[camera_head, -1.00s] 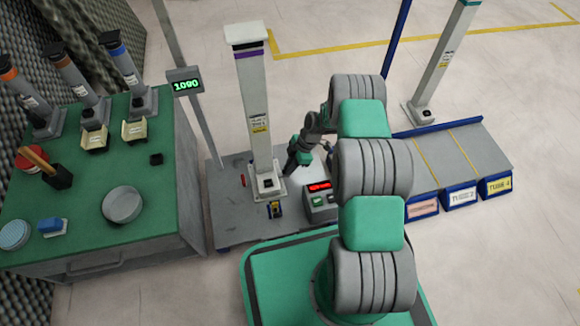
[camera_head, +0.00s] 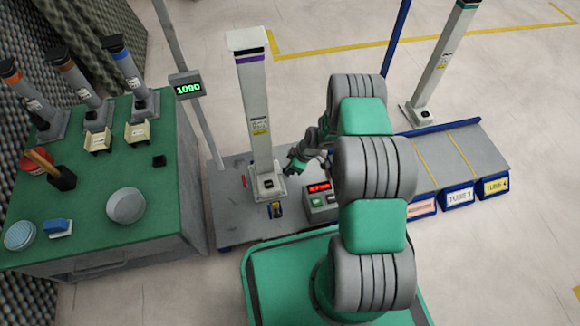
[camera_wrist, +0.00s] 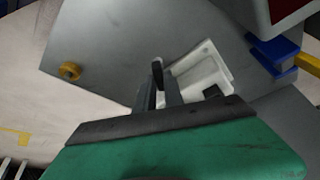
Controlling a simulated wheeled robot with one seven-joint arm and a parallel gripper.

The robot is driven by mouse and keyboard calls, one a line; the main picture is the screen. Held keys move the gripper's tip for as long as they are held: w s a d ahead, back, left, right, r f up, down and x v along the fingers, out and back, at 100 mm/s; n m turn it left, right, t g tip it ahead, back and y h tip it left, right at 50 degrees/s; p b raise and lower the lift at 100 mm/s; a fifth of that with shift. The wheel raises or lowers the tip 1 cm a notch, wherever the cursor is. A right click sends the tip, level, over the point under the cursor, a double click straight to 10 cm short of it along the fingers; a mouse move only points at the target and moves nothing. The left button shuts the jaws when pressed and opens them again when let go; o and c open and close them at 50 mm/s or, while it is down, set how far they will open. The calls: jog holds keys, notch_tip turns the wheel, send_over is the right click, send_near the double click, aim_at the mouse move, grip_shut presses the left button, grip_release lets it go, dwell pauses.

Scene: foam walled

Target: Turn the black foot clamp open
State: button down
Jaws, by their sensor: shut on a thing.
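The white tube post (camera_head: 252,110) with a purple band stands upright on a grey plate (camera_head: 228,215). Its pale foot (camera_head: 277,193) also shows in the wrist view (camera_wrist: 205,65). My gripper (camera_head: 293,166) is low, just right of the post's foot. In the wrist view its two grey fingers (camera_wrist: 159,88) are shut on a small upright black piece, which appears to be the black foot clamp (camera_wrist: 157,70), beside the pale foot. The fingers hide its lower part, so I cannot tell how far it is turned.
A control box (camera_head: 320,200) with a red display stands close right of the foot. A blue and yellow part (camera_head: 275,210) sits in front. A green bench (camera_head: 90,215) with tubes and a bowl is at left; a labelled rack (camera_head: 455,155) is at right.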

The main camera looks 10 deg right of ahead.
jog(key=m+t+h, duration=0.1)
jog(key=m, duration=0.2)
jog(key=m+p, duration=0.1)
jog(key=m, duration=0.2)
jog(key=shift+s+a+r+t+h, duration=0.1)
jog(key=shift+a+t+h, duration=0.1)
jog(key=shift+t+h, duration=0.2)
jog(key=m+h, duration=0.1)
jog(key=m, duration=0.2)
jog(key=m+h, duration=0.1)
jog(key=m, duration=0.1)
jog(key=shift+a+m+t+p, duration=0.1)
jog(key=shift+m+t+p, duration=0.2)
jog(key=shift+m, duration=0.1)
jog(key=c, duration=1.4)
grip_release()
jog(key=shift+c, duration=0.2)
